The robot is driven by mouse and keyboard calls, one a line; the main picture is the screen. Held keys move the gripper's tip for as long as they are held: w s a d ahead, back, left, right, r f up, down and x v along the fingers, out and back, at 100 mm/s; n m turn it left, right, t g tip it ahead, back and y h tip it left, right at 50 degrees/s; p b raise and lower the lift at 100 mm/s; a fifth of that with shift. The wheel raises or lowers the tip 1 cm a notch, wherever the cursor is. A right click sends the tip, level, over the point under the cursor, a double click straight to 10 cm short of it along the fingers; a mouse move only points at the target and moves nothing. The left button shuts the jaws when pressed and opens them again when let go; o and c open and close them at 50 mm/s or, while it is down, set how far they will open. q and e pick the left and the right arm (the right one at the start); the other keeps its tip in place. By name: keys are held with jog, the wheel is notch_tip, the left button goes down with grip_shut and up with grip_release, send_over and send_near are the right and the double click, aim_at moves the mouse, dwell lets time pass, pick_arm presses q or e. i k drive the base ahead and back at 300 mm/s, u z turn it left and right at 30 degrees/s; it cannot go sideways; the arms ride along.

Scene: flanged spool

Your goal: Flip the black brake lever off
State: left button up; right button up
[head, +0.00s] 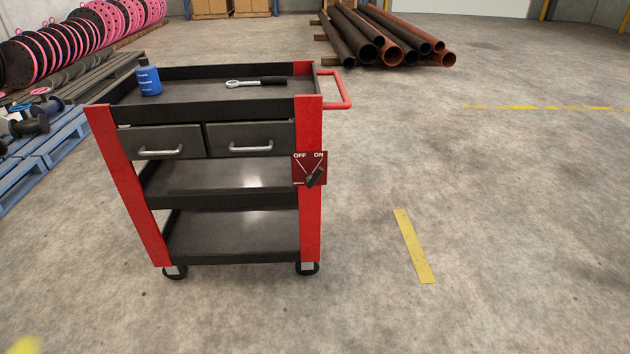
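The black brake lever (315,178) is on a small dark red plate (300,172) on the front right post of the tool cart (309,225). The plate carries white "OFF" on its left and "ON" on its right, with a pale line running down from each. The lever leans up and to the right, toward the ON side. Neither of my grippers shows in the head view, and nothing touches the lever.
The red and black cart stands on casters, with a blue bottle (149,79) and a ratchet (257,82) on top. A red handle (340,90) juts out right. Blue pallets (60,137) lie left; pipes (375,40) lie behind. The floor in front and right is clear.

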aim_at(311, 180)
jog(key=k, duration=0.7)
jog(key=u, duration=0.5)
jog(key=i, duration=1.75)
jog(key=z, duration=0.05)
